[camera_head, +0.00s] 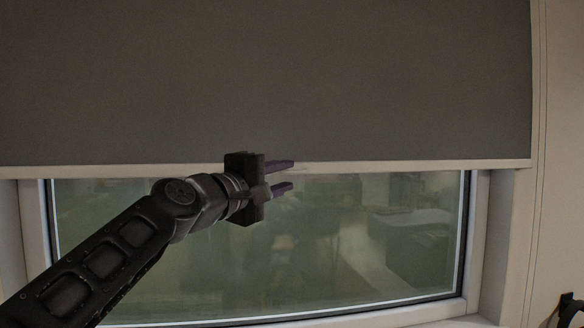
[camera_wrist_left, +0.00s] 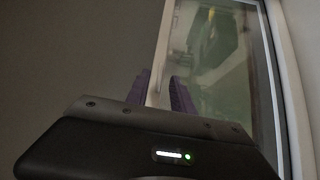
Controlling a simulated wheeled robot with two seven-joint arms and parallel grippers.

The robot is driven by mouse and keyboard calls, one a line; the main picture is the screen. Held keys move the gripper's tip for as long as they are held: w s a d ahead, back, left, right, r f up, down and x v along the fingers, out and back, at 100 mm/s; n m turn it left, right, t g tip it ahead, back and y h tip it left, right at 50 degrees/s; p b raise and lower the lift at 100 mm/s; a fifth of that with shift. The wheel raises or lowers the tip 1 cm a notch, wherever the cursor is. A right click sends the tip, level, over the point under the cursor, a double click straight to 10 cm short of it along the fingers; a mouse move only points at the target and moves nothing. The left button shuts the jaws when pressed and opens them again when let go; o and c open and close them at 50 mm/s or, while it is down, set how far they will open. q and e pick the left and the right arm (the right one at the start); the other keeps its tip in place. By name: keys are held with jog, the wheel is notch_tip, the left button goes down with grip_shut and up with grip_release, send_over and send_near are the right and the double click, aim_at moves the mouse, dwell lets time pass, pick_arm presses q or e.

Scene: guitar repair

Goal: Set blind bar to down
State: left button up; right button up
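The blind bar (camera_head: 400,164) is a pale strip along the bottom edge of the dark grey blind (camera_head: 330,80), which covers the upper part of the window. My left gripper (camera_head: 287,177) is at the bar, with its purple fingers apart, one at bar height and one just below. In the left wrist view the bar (camera_wrist_left: 160,55) runs up between the spread fingers of the left gripper (camera_wrist_left: 160,95). I cannot tell whether either finger touches it. My right gripper is not recognisable in either view.
The window glass (camera_head: 330,240) below the bar is uncovered and reflects a room. A pale frame (camera_head: 480,240) surrounds it. A partly visible black object (camera_head: 571,308) is at the lower right edge. The space in front of the glass, right of my arm, is clear.

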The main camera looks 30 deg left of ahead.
aim_at(295, 173)
pick_arm(q)
jog(key=shift+w+d+r+p, duration=0.15)
jog(key=shift+w+p, duration=0.15)
jog(key=shift+w, duration=0.65)
jog(key=shift+w+d+p, duration=0.1)
jog(key=shift+w+p, duration=0.15)
jog(key=shift+w, duration=0.65)
grip_shut()
